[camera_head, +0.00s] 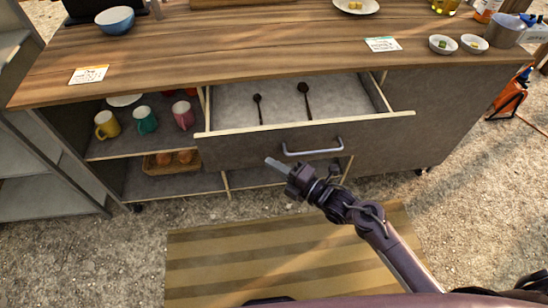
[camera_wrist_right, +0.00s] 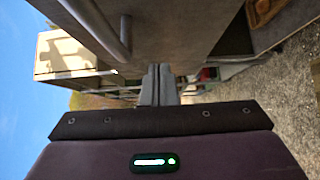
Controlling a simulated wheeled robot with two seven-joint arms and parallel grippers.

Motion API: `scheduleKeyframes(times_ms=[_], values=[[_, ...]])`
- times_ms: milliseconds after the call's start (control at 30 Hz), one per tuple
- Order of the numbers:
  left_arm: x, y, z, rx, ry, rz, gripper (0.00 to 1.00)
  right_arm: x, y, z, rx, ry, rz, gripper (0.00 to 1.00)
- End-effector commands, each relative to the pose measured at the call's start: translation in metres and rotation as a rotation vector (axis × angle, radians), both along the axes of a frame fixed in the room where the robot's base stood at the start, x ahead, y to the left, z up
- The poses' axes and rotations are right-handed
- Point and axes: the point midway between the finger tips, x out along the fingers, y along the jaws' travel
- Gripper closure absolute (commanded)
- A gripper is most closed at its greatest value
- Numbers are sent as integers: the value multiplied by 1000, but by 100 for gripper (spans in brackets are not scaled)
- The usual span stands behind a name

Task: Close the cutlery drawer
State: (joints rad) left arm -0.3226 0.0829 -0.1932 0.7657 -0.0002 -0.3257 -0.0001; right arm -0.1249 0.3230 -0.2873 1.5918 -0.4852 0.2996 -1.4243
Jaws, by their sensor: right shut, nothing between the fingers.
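The cutlery drawer (camera_head: 237,152) is pulled out from under the wooden worktop, with two dark spoons (camera_head: 304,99) lying inside. Its grey front carries a metal bar handle (camera_head: 313,149). The handle also shows at the upper left of the right wrist view (camera_wrist_right: 98,28). My right gripper (camera_head: 274,164) is shut and empty. In the head view it appears just below and left of the handle, in front of the drawer's face. Whether its tips touch the drawer front cannot be told. My left gripper is not in view.
The worktop (camera_head: 220,55) holds a blue bowl (camera_head: 115,20), cards and small dishes. Left of the drawer are open shelves with mugs (camera_head: 146,120) and a basket (camera_head: 170,163). A striped mat (camera_head: 290,262) lies on the gravel in front.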

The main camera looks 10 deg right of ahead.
Motion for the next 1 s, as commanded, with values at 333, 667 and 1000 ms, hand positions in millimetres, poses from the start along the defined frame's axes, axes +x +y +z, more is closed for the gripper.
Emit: scheduleKeyframes(times_ms=[333, 667, 1000], values=[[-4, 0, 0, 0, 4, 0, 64, 23, 1, 0, 1, 1, 1, 100], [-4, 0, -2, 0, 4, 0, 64, 24, 1, -1, 1, 1, 1, 100], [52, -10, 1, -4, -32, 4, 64, 59, 2, -5, -1, -4, 2, 100]])
